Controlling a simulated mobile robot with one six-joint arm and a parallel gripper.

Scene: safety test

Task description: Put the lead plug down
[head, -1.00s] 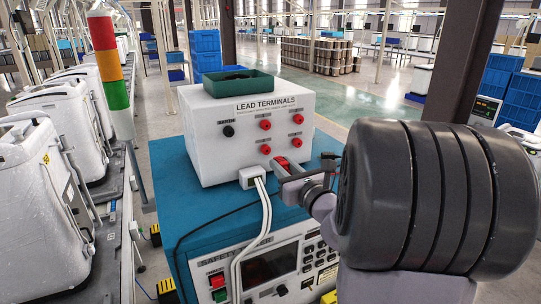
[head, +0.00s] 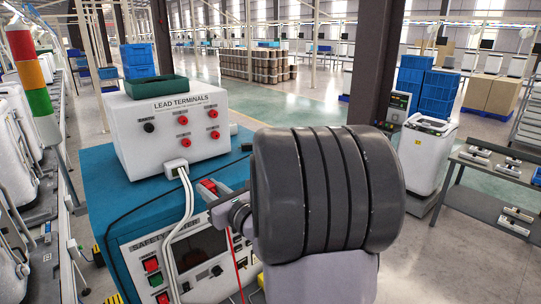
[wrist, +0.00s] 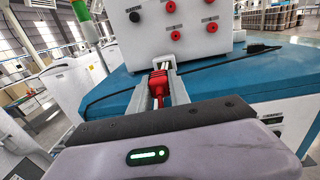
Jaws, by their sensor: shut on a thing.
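My gripper (head: 212,190) is shut on the red lead plug (head: 207,184). In the wrist view the red plug (wrist: 159,84) sits between the two grey fingers (wrist: 160,92). A red lead (head: 238,272) hangs below the gripper in the head view. The white LEAD TERMINALS box (head: 166,137) stands on the teal top of the tester (head: 100,182), with several red sockets and a black one on its face. The held plug is in front of the box's lower right, apart from the sockets. My arm hides part of the tester.
A white plug with pale cables (head: 177,168) sits at the box's lower front. A green tray (head: 153,87) lies on the box. A black cable (wrist: 262,49) lies on the teal top. A grey bench (head: 494,178) with small parts stands at the right, with open floor before it.

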